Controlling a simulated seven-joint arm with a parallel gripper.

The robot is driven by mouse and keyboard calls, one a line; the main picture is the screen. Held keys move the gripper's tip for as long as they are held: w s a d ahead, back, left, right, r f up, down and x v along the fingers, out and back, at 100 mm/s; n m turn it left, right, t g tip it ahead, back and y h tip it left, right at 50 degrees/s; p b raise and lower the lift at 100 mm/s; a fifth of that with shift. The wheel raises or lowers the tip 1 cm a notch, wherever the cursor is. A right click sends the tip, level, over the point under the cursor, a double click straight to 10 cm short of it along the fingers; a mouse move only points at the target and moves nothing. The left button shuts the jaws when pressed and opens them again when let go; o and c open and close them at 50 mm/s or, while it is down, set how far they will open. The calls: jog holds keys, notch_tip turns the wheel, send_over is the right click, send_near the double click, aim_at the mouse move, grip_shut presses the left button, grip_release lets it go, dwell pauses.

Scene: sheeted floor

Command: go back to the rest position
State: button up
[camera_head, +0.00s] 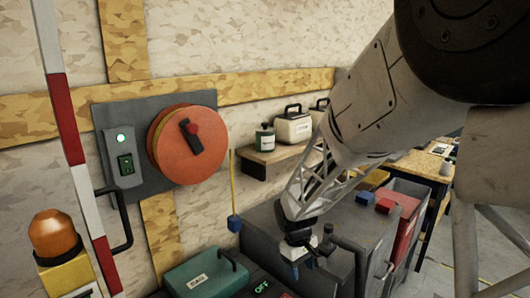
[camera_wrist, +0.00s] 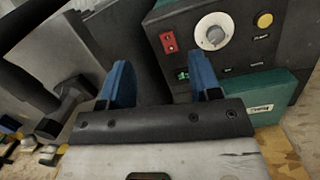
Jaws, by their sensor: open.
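My gripper (camera_head: 309,259) hangs at the end of my arm in the head view, in front of the grey cabinets. In the wrist view its two blue fingers (camera_wrist: 163,80) stand apart with nothing between them, so it is open and empty. Beyond the fingers is a dark control box (camera_wrist: 240,75) with a white round knob (camera_wrist: 213,32), a red switch (camera_wrist: 168,42) and a yellow button (camera_wrist: 264,20). The fingers appear apart from the box.
A large orange disc (camera_head: 190,146) with a handle is on a wall panel (camera_head: 98,112). A teal case (camera_head: 205,276) lies low in front. A red-white pole (camera_head: 68,130) and orange beacon (camera_head: 54,233) stand left. A shelf (camera_head: 262,160) holds containers. A red bin (camera_head: 405,222) is right.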

jog(key=s+d+r+m+t, duration=0.1)
jog(key=s+d+r+m, duration=0.1)
jog(key=s+r, duration=0.4)
jog(key=s+d+r+m+t+y, duration=0.1)
jog(key=s+r, duration=0.4)
jog(key=s, duration=0.7)
jog(key=s+d+r+m+t, duration=0.1)
jog(key=s+d+r+m, duration=0.3)
jog(key=s, duration=0.6)
notch_tip(320, 180, up, 3)
jog(key=shift+d+f+t+y, duration=0.2)
jog(key=shift+d+t+y, duration=0.15)
jog(key=shift+d, duration=0.2)
dwell(0.4)
